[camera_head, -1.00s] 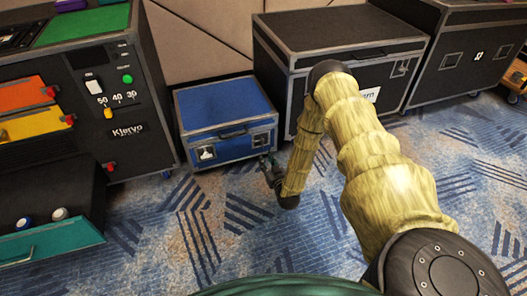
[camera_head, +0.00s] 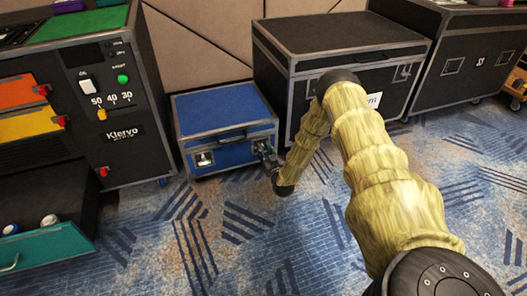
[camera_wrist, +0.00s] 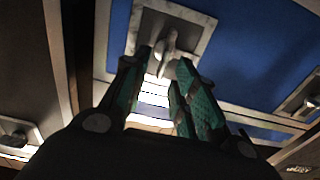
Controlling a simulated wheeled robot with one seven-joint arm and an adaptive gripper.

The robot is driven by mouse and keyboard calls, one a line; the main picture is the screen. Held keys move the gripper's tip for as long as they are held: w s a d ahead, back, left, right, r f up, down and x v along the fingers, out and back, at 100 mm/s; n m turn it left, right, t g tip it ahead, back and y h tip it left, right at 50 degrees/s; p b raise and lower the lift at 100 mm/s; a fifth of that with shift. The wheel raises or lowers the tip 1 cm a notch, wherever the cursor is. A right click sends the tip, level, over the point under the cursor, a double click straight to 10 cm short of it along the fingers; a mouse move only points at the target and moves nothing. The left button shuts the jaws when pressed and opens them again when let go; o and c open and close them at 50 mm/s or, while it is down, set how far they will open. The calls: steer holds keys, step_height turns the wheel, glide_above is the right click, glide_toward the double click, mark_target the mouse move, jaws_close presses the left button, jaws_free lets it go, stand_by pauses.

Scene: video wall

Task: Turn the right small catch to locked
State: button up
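The blue case (camera_head: 225,110) stands on the carpet with a metal catch at each end of its front. The left catch (camera_head: 204,159) is in clear view. The right catch is mostly hidden by my gripper (camera_head: 268,158) in the head view. In the wrist view, a pale grey catch (camera_wrist: 166,52) on a square metal plate (camera_wrist: 190,25) lies just beyond my fingertips. My gripper (camera_wrist: 165,62) is open, its two green-padded fingers apart, with the catch's small lever around the gap between the tips. I cannot tell whether either finger touches it.
A black console (camera_head: 125,148) with coloured drawers stands left of the case, its teal lower drawer (camera_head: 45,248) pulled out. A large black flight case (camera_head: 340,35) stands close behind on the right. The patterned carpet (camera_head: 225,250) in front is clear.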

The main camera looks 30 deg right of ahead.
steer(key=shift+x, duration=0.8)
steer(key=shift+r, duration=0.1)
jaws_close()
